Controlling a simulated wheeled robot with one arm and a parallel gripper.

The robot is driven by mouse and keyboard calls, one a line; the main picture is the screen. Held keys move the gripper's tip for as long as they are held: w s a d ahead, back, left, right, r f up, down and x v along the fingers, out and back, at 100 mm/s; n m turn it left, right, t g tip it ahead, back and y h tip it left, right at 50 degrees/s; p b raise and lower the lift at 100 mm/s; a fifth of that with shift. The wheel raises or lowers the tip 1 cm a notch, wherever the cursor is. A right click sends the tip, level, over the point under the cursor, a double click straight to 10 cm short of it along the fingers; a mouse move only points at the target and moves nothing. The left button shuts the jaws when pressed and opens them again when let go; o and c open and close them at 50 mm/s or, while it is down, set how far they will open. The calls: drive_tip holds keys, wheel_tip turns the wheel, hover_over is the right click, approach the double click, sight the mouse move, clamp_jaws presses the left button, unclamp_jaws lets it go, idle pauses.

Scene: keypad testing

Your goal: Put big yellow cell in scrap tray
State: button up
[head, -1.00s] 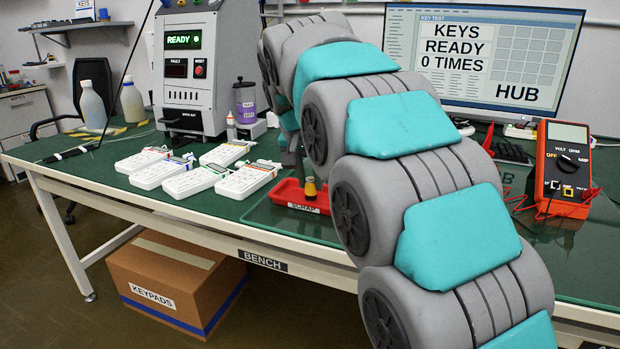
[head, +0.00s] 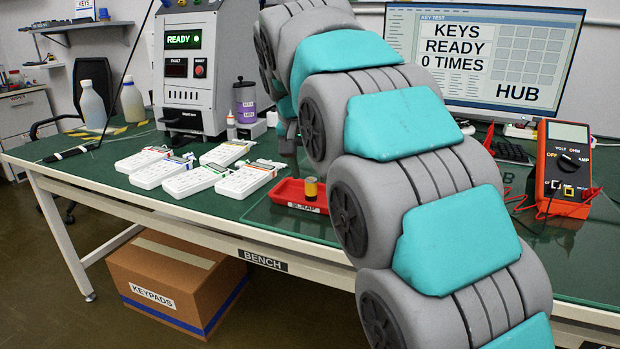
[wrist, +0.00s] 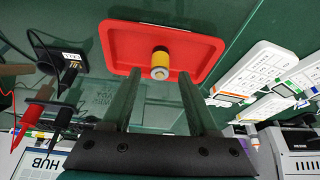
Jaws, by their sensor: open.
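The big yellow cell (head: 311,189) is in the red scrap tray (head: 285,199) on the bench, close to the tray's labelled front wall. In the wrist view the cell (wrist: 160,57) shows a yellow body and a pale round end, inside the tray (wrist: 119,50). Whether it stands or leans I cannot tell. My gripper (wrist: 157,76) is open, with its two fingers apart and nothing between them. The fingertips reach toward the tray, with the cell beyond the gap. In the head view my arm hides most of the gripper.
Several white keypads (head: 245,180) lie left of the tray. A grey test machine (head: 190,75) stands behind them. A red multimeter (head: 566,160) with leads is at the right, and a monitor (head: 480,60) at the back. Bare green bench lies around the tray.

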drive_tip(key=p+v, duration=0.1)
drive_tip(key=v, duration=0.8)
drive_tip(key=shift+r, duration=0.35)
drive_tip(key=shift+s+f, duration=0.1)
drive_tip(key=shift+s, duration=0.05)
idle(0.9)
